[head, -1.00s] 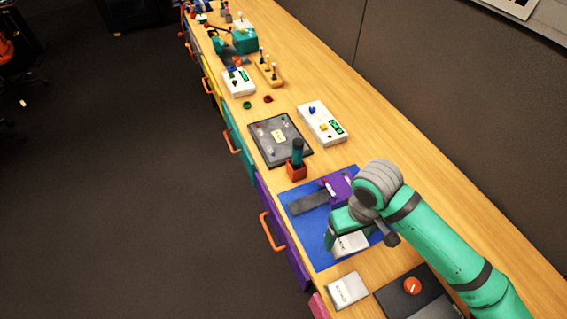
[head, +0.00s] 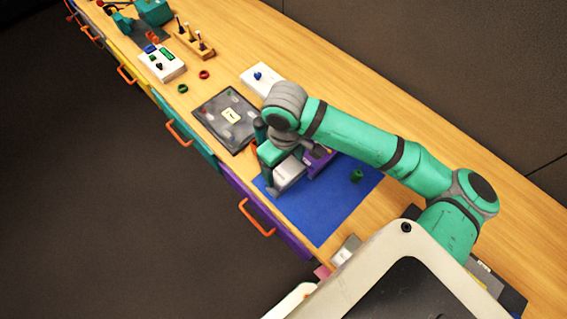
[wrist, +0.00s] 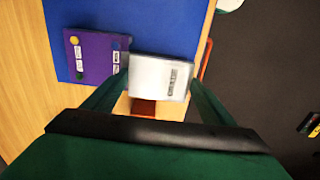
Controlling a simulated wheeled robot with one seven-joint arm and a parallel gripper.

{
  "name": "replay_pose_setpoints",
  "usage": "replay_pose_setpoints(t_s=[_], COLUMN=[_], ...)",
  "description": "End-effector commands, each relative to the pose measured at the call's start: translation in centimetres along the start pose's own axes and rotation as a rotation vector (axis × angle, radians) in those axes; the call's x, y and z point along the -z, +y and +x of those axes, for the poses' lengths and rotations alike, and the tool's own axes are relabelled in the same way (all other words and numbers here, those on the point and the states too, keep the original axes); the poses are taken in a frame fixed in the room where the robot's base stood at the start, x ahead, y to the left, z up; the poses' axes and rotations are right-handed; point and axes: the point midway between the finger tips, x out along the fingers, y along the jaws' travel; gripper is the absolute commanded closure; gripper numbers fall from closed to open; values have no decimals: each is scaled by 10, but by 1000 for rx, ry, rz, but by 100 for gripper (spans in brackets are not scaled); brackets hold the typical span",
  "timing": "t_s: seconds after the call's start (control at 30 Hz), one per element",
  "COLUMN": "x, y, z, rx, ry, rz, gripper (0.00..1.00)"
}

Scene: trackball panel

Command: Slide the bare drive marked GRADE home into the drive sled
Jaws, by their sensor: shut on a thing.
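The silver-white drive (wrist: 160,78) is between my gripper's fingers in the wrist view. It has a small dark label that is too blurred to read. In the head view the same drive (head: 289,175) is over the far left part of the blue mat. The drive sled's purple block (wrist: 95,57) is just left of the drive in the wrist view; it also shows in the head view (head: 319,161), partly behind the drive and gripper. The sled's dark rail is hidden. My gripper (wrist: 158,92) is shut on the drive. I cannot tell whether drive and sled touch.
Another pale drive (head: 345,250) lies near the mat's near edge, partly hidden by my body. A small green object (head: 357,176) stands on the mat (head: 325,215). A dark panel (head: 228,118) lies farther off.

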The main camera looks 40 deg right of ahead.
Motion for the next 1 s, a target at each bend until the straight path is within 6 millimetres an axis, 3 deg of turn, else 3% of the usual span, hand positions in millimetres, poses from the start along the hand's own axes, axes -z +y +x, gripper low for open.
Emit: replay_pose_setpoints(t_s=[0.17,0.7,1.0], x=[0,-2,-1], y=[0,2,1], z=[4,46,56], rx=[0,1,0], ry=[0,0,0], rz=[0,8,3], gripper=[40,40,40])
